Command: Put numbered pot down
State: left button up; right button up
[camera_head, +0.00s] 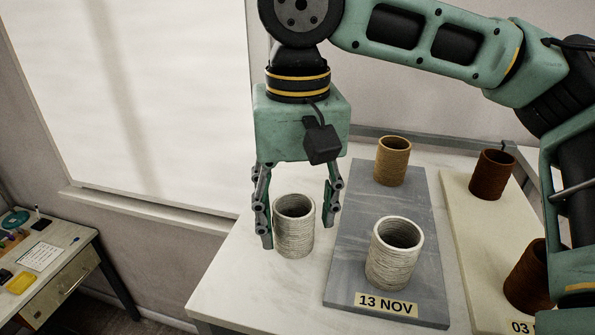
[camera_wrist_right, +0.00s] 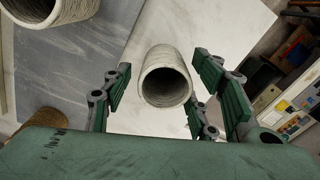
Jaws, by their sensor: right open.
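A pale ribbed clay pot (camera_head: 294,226) stands upright on the white table, left of the grey board (camera_head: 345,262). My right gripper (camera_head: 298,228) is open and comes down from above, with its fingers on either side of this pot. In the right wrist view the pot (camera_wrist_right: 165,78) sits between the spread fingers (camera_wrist_right: 160,105), with a gap visible on each side. No number shows on the pot's visible sides. A second pale pot (camera_head: 395,252) stands on the grey board behind a "13 NOV" label (camera_head: 386,304). My left gripper is not in view.
A tan pot (camera_head: 392,161) stands at the back of the grey board. Dark brown pots (camera_head: 492,175) stand on a cream board (camera_head: 463,225) at right. The white table (camera_head: 240,285) is clear at front left. A desk (camera_head: 60,275) stands lower left.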

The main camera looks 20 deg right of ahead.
notch_tip(320, 180, up, 11)
jog(key=shift+f+b, duration=0.2)
jog(key=shift+b, duration=0.2)
jog(key=shift+a+f, duration=0.1)
dwell(1.1)
